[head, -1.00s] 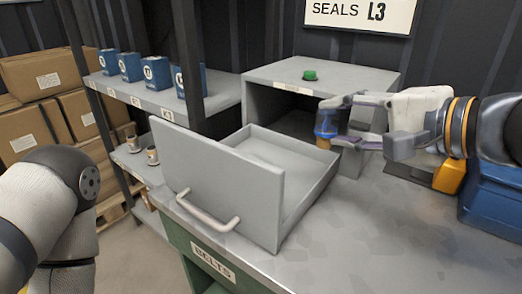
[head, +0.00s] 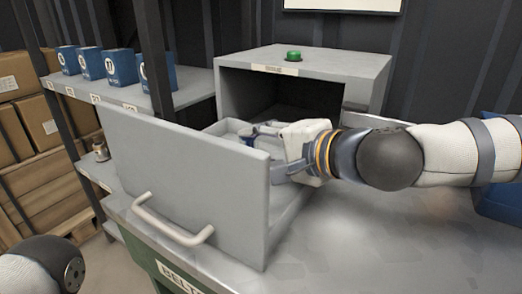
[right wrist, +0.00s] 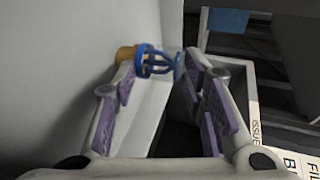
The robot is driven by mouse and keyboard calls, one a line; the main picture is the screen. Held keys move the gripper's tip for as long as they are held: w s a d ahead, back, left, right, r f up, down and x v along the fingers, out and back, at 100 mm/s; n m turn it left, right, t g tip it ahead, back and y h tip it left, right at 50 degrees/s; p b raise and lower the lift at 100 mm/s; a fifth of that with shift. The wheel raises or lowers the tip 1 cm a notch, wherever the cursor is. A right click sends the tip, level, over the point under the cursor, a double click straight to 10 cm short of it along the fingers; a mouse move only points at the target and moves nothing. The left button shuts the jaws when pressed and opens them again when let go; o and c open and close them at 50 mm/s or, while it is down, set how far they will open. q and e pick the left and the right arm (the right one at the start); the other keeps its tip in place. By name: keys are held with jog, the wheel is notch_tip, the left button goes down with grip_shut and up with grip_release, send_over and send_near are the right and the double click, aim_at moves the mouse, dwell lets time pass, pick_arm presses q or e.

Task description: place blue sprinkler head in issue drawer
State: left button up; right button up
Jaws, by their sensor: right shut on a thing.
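The open grey drawer (head: 185,165), with a tall front and a white bar handle (head: 172,220), juts from the grey cabinet (head: 340,68). My right gripper (head: 266,152) reaches over the drawer's right side, low behind its front. It is shut on the blue sprinkler head (right wrist: 158,62), which lies sideways between the fingertips with its orange-brown end to the left in the right wrist view. In the head view the sprinkler head (head: 247,137) is mostly hidden by the drawer front and fingers. An ISSUE label (right wrist: 256,130) shows in the right wrist view. My left gripper is out of view.
A green button (head: 293,56) sits on the cabinet top. Blue boxes (head: 121,67) stand on a shelf at the left, with cardboard boxes (head: 35,115) beyond. The metal counter (head: 370,235) is clear at the front right. A blue bin (head: 497,205) stands at the right edge.

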jog(key=shift+r, duration=0.15)
jog(key=o, duration=1)
jog(key=shift+s+d+r, duration=0.1)
jog(key=shift+r, duration=0.05)
jog(key=p+v, duration=0.2)
jog(key=v, duration=0.9)
jog(key=shift+r+p, duration=0.15)
jog(key=shift+p, duration=0.25)
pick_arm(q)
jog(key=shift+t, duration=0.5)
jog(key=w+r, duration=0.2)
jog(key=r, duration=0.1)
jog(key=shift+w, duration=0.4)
pick_arm(e)
jog(key=shift+s+d, duration=0.2)
jog(key=shift+s, duration=0.1)
